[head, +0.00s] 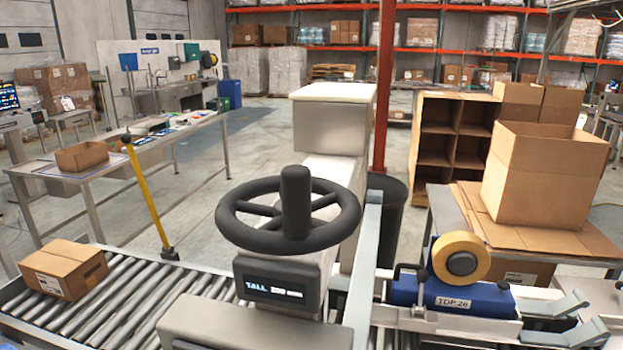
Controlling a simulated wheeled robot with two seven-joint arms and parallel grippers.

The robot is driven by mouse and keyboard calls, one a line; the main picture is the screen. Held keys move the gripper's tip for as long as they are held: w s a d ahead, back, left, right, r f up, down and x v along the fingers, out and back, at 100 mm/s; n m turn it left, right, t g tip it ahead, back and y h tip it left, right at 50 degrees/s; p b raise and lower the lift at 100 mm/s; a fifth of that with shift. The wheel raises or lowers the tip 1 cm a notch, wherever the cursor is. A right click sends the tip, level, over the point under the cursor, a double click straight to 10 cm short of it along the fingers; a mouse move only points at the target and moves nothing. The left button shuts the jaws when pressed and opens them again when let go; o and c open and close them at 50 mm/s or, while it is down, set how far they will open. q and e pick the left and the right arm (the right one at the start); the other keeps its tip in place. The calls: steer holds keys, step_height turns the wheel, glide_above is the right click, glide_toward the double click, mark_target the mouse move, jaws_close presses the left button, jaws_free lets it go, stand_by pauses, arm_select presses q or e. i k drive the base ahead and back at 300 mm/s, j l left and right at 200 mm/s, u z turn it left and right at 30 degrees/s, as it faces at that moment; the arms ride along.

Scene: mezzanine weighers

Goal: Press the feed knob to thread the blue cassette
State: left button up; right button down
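The blue cassette (447,292) sits at the lower right on a grey metal frame, with a label that seems to read TOP 26. A roll of yellow-tan tape (458,257) with a dark hub stands upright on it. I cannot tell which part is the feed knob. Whether tape is threaded through the cassette is too small to tell. Neither of my grippers shows in the head view.
A machine with a black handwheel (288,212) and a display reading TALL stands centre front. A closed carton (62,268) lies on the roller conveyor (130,300) at left. An open carton (540,180) stands behind the cassette. A yellow post (148,195) rises beside the conveyor.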

mark_target(504, 286)
steer(key=z, duration=1.25)
